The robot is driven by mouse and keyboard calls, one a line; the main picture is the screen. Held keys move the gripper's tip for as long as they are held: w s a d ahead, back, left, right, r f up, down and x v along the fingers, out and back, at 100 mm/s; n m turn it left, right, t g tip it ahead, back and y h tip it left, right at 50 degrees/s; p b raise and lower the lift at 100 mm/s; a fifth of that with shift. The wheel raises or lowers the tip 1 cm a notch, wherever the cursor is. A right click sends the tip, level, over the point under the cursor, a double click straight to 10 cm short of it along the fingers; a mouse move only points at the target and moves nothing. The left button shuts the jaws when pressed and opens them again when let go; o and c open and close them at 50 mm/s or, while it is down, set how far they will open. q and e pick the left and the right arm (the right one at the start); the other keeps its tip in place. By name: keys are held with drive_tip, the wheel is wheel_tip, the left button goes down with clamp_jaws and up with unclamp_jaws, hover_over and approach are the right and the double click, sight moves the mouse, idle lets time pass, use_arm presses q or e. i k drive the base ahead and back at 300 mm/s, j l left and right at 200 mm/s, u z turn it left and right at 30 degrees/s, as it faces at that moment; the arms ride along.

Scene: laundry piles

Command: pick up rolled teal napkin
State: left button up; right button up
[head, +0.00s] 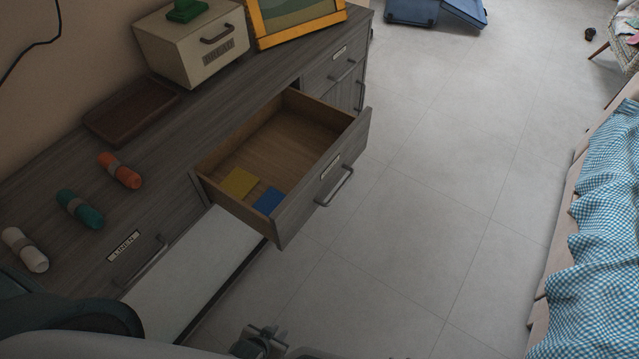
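The rolled teal napkin (80,209) lies on the grey dresser top at the left, with a grey band around its middle. It lies between a rolled orange napkin (120,170) and a rolled white napkin (25,249), apart from both. My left gripper (262,342) shows at the bottom edge, low and to the right of the napkins, well away from the teal one. Its fingers are small and dark here, and I cannot tell whether they are open. I see nothing held in it. My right gripper is not in view.
An open drawer (345,160) holds a yellow cloth (238,183) and a blue cloth (268,200). A brown tray (131,108), a cream box (195,45) and a yellow frame (258,25) stand on the dresser (190,117). The floor (430,190) beyond the drawer is clear.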

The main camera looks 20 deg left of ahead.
sight(79, 209)
drive_tip(key=u, duration=2.1)
drive_tip(key=l+u, duration=0.15)
drive_tip(key=l, duration=1.4)
